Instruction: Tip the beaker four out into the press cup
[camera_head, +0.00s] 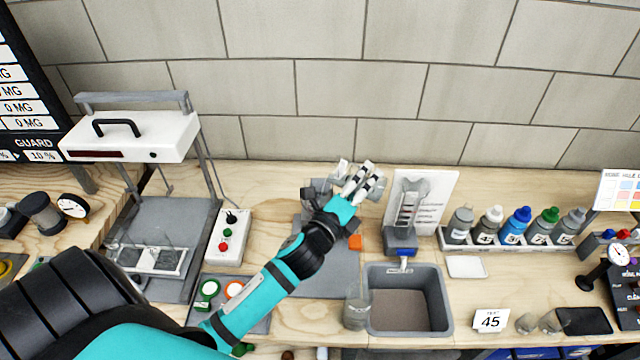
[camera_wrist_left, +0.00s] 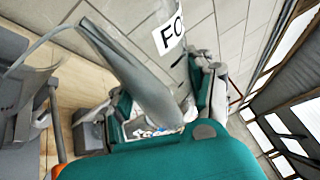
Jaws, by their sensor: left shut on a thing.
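My left gripper (camera_head: 362,180) is over the back middle of the bench, near the wall. In the left wrist view, its teal and grey fingers (camera_wrist_left: 160,105) are shut on a clear, greyish beaker (camera_wrist_left: 140,75). A white label (camera_wrist_left: 168,35) reading "FO" shows beside it, the rest cut off. The beaker looks strongly tilted; its contents cannot be made out. In the head view the gripper mostly hides it. A grey device (camera_head: 318,190), perhaps the press, stands just left of the gripper. I cannot clearly pick out the press cup. My right gripper is not in view.
A grey tub (camera_head: 447,290) and a glass beaker (camera_head: 356,310) stand at the front. A white board (camera_head: 440,185) is right of the gripper. Several bottles (camera_head: 520,225) stand in a rack at right. A control box (camera_head: 232,237) and a large frame (camera_head: 130,135) stand left.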

